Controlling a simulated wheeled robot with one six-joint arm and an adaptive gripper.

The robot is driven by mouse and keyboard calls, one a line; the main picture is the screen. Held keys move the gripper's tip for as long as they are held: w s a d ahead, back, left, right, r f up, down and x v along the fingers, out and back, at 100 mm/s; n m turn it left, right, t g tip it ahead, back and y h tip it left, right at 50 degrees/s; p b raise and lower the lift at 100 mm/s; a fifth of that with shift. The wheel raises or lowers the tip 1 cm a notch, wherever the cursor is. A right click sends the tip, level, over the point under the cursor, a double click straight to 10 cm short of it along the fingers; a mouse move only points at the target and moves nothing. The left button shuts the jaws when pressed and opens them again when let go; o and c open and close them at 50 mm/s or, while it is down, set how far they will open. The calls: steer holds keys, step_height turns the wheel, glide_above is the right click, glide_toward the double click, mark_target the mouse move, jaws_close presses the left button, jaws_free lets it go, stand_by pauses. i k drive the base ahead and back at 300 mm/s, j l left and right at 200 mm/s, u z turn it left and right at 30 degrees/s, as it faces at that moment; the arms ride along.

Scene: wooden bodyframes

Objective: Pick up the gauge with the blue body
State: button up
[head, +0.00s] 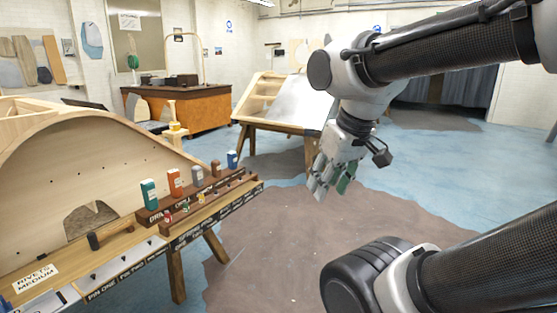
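A small upright blue-bodied item (232,159) stands at the far right end of a dark wooden rack (236,184) on the workbench. It looks like the blue gauge, but it is too small to make out any dial. In the same row, to its left, stand a brown item (215,168), a grey-blue one (198,175), an orange one (174,182) and a teal one (148,194). My gripper (325,188) points down over the floor, right of the rack and apart from it. Its fingers overlap, and green shows at them; I cannot tell whether that is a held thing.
A curved wooden bodyframe (90,150) rises behind the rack on the left. Smaller coloured pieces lie along the rack's front. A second wooden stand with a pale sheet (300,100) and a wooden desk (195,108) are behind. The floor right of the bench is clear.

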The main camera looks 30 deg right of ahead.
mark_target(232, 155)
steer(key=z, duration=0.35)
steer(key=u, duration=1.25)
steer(key=z, duration=1.25)
steer(key=i+l+u, duration=0.45)
steer(key=i+l, duration=0.35)
steer(key=i, duration=0.3)
steer(key=i+l+u, duration=0.5)
steer(key=i+l, duration=0.45)
steer(key=l, duration=0.25)
